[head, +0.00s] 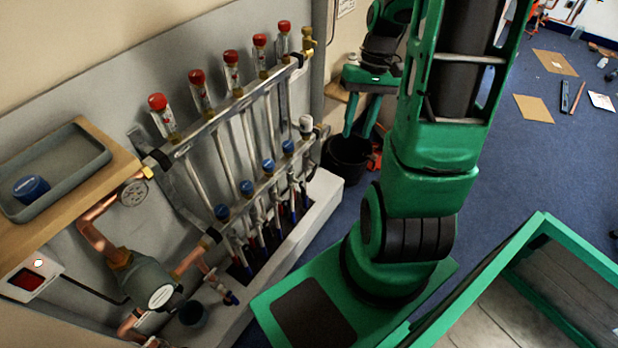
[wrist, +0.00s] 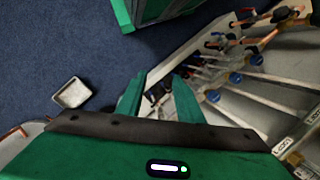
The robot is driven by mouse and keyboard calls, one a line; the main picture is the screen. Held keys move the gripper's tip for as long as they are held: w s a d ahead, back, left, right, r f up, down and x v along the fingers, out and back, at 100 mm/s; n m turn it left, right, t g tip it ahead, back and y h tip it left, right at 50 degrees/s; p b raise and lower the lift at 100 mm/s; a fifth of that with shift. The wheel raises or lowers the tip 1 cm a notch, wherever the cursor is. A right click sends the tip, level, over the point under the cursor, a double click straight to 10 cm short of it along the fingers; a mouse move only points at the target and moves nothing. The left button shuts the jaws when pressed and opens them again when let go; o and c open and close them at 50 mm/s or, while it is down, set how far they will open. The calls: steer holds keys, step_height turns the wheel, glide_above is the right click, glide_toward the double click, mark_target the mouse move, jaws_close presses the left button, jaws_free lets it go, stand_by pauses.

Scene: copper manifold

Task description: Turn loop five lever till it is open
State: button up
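The copper manifold stands at the left in the head view, with an upper bar (head: 215,122) and a lower bar (head: 255,190). Several red-capped flow meters (head: 232,72) top the upper bar, and blue caps (head: 268,165) sit on the lower one. Small red and blue valve parts (head: 270,222) hang below; I cannot tell which is the loop five lever or how it is turned. My gripper (head: 357,133) points down past the manifold's far end. In the wrist view its green fingers (wrist: 160,84) are apart, with no held thing visible between them; blue caps (wrist: 235,77) show to their right.
A black bucket (head: 346,160) stands on the floor below my gripper. A wooden shelf with a grey tray (head: 70,165) and a pump (head: 150,280) are at the left. A pale ledge (head: 318,200) runs under the manifold.

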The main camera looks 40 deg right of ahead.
steer(key=w+d+f+t+y, duration=0.1)
steer(key=w+d+f+y, duration=0.1)
steer(key=f, duration=0.6)
steer(key=w+d+f+t+y, duration=0.1)
steer(key=w+d+f+y, duration=0.15)
steer(key=f, duration=0.55)
steer(key=m+t+y, duration=0.4)
steer(key=m+t, duration=0.1)
steer(key=t, duration=0.6)
glide_toward(310, 175)
steer(key=x, duration=0.7)
steer(key=f+x, duration=0.1)
steer(key=x, duration=0.2)
steer(key=shift+a, duration=0.1)
jaws_close()
